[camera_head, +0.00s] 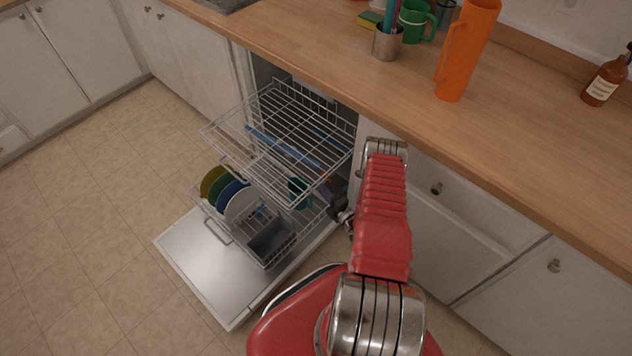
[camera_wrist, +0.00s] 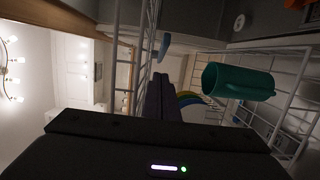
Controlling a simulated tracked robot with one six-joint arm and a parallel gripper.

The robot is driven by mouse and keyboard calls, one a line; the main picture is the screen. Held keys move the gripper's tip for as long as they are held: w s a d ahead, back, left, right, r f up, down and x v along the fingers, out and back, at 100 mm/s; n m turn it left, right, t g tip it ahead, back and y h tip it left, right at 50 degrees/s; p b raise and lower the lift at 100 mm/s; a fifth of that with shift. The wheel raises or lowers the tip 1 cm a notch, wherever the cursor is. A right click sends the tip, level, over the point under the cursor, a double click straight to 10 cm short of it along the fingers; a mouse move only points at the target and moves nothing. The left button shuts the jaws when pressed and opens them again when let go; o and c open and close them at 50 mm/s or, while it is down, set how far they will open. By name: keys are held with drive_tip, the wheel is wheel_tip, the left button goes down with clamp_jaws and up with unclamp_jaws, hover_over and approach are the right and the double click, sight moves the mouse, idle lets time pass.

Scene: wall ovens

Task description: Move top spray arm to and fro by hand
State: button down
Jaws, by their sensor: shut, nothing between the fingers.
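The top spray arm is a blue bar (camera_head: 283,147) under the pulled-out upper rack (camera_head: 243,118) of the open dishwasher. It runs slantwise beneath the wires. In the wrist view a short blue piece (camera_wrist: 164,46), apparently its end, shows just beyond my fingertips; I cannot tell whether they touch. My gripper (camera_wrist: 160,80) is shut and empty, its dark fingers together and pointing at the blue piece. In the head view my gripper (camera_head: 338,205) is small and dark at the right side of the racks, partly hidden by rack wires and my red arm.
The lower rack (camera_head: 228,232) holds several plates (camera_head: 241,203), a grey basket (camera_head: 271,241) and a teal cup (camera_wrist: 237,82), close right of my fingers in the wrist view. The lowered door (camera_head: 205,268) lies below. The countertop (camera_head: 540,120) edges the right; open floor lies left.

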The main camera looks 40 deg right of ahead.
drive_tip(key=s+d, duration=0.1)
drive_tip(key=s, duration=0.6)
drive_tip(key=shift+s+d, duration=0.15)
drive_tip(key=a+m+h, duration=0.2)
drive_tip(key=h, duration=0.1)
drive_tip(key=a+h, duration=0.1)
drive_tip(key=a, duration=0.1)
drive_tip(key=shift+s+m, duration=0.25)
drive_tip(key=shift+m, duration=0.15)
idle(0.4)
